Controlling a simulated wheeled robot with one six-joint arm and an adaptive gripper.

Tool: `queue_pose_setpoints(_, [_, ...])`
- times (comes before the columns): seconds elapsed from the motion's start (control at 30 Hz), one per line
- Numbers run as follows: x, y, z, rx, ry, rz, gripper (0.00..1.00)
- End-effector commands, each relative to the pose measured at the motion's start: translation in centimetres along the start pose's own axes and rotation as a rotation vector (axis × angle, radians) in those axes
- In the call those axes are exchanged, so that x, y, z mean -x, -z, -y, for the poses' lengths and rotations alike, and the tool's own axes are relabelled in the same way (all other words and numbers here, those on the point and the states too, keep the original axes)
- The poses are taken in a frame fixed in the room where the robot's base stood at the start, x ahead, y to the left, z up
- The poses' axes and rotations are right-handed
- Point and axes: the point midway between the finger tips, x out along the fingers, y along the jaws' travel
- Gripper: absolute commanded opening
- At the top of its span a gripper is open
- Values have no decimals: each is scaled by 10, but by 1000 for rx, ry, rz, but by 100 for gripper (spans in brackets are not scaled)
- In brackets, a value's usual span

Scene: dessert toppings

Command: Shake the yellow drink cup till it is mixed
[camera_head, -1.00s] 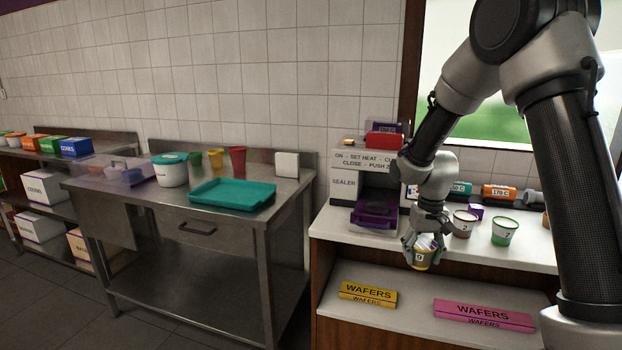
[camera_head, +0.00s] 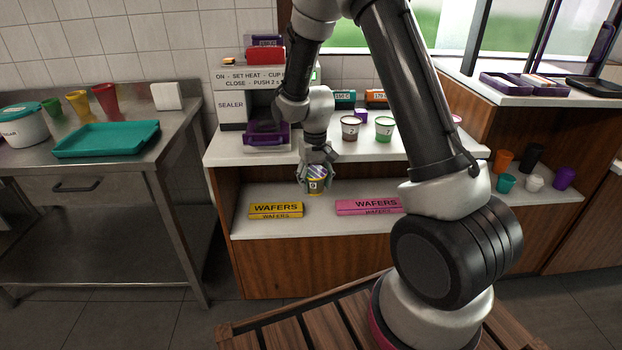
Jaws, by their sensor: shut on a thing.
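The yellow drink cup (camera_head: 316,187) hangs in my gripper (camera_head: 317,176), in front of the white counter and over its lower shelf. The cup looks about upright, with a pale striped top and a small dark mark on its side. My gripper is shut on it from above, with fingers on both sides. The far side of the cup and its contents are hidden.
The sealer (camera_head: 231,112) stands on the counter, with a brown-topped cup (camera_head: 350,128) and a green cup (camera_head: 384,129) to its right. A yellow wafer box (camera_head: 276,210) and a pink wafer box (camera_head: 368,207) lie on the lower shelf. A teal tray (camera_head: 106,139) lies on the steel table.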

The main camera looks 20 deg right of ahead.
Motion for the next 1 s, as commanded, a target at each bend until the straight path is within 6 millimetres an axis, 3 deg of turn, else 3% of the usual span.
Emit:
queue_pose_setpoints(0.03, [4, 1, 0, 0, 0, -3, 26])
queue_pose_setpoints(0.1, [47, 4, 0, 0, 2, -16, 26])
queue_pose_setpoints(0.17, [65, 2, 0, 0, 1, -8, 26])
queue_pose_setpoints(0.27, [7, -4, -1, 0, -2, 16, 26])
queue_pose_setpoints(0.3, [-4, -2, 0, 0, -1, 9, 26])
queue_pose_setpoints(0.33, [0, 0, 0, 0, 0, 1, 26])
queue_pose_setpoints(0.4, [47, 4, 0, 0, 2, -17, 26])
queue_pose_setpoints(0.47, [65, 2, 0, 0, 1, -8, 26])
queue_pose_setpoints(0.57, [7, -4, -1, 0, -2, 17, 26])
queue_pose_setpoints(0.6, [-4, -2, 0, 0, -1, 9, 26])
queue_pose_setpoints(0.63, [0, 0, 0, 0, 0, 1, 26])
queue_pose_setpoints(0.7, [47, 4, 0, 0, 2, -17, 26])
queue_pose_setpoints(0.77, [64, 2, 0, 0, 1, -8, 26])
queue_pose_setpoints(0.87, [7, -4, -1, 0, -2, 17, 26])
queue_pose_setpoints(0.9, [-4, -2, 0, 0, -1, 9, 26])
queue_pose_setpoints(1.0, [0, 0, 0, 0, 0, -1, 26])
